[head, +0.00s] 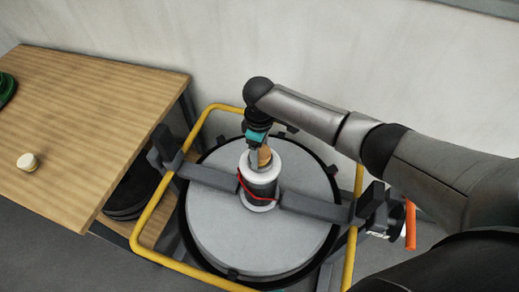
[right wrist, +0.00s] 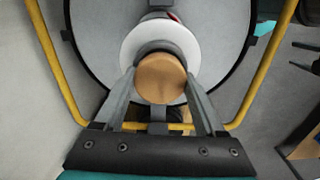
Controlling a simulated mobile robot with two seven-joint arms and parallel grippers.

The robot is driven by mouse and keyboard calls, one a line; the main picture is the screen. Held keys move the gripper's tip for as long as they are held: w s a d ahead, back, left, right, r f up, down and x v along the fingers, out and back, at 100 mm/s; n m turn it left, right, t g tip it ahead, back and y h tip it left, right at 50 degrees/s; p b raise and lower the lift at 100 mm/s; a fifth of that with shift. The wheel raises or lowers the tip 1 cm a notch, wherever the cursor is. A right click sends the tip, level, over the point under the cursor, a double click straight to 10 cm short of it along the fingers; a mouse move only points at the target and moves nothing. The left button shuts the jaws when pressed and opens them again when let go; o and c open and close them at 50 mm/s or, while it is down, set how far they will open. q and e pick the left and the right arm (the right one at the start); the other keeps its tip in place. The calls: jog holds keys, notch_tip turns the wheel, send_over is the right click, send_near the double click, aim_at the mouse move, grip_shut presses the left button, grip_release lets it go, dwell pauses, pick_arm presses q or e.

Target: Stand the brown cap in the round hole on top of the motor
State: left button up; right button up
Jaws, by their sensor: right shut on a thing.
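The brown cap (right wrist: 160,78) is between the fingers of my right gripper (right wrist: 160,88), which is shut on it. In the head view the cap (head: 264,156) shows as a small tan patch beside the fingers of the right gripper (head: 258,152), at the top of the motor (head: 262,187). The motor has a white top flange, a dark body and a red wire. In the right wrist view the cap lies in front of the motor's white ring (right wrist: 190,45). The round hole is mostly hidden behind the cap, and I cannot tell whether the cap sits in it.
The motor stands on a round grey tank lid (head: 220,225) with a crossbar, inside a yellow rail frame (head: 152,213). A wooden table (head: 90,115) at left carries a small cream piece (head: 28,162) and a green object (head: 6,88). A wall stands behind.

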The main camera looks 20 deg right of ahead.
jog(key=o, duration=1.3)
notch_tip(320, 180, up, 7)
jog(key=p, duration=0.8)
dwell(0.6)
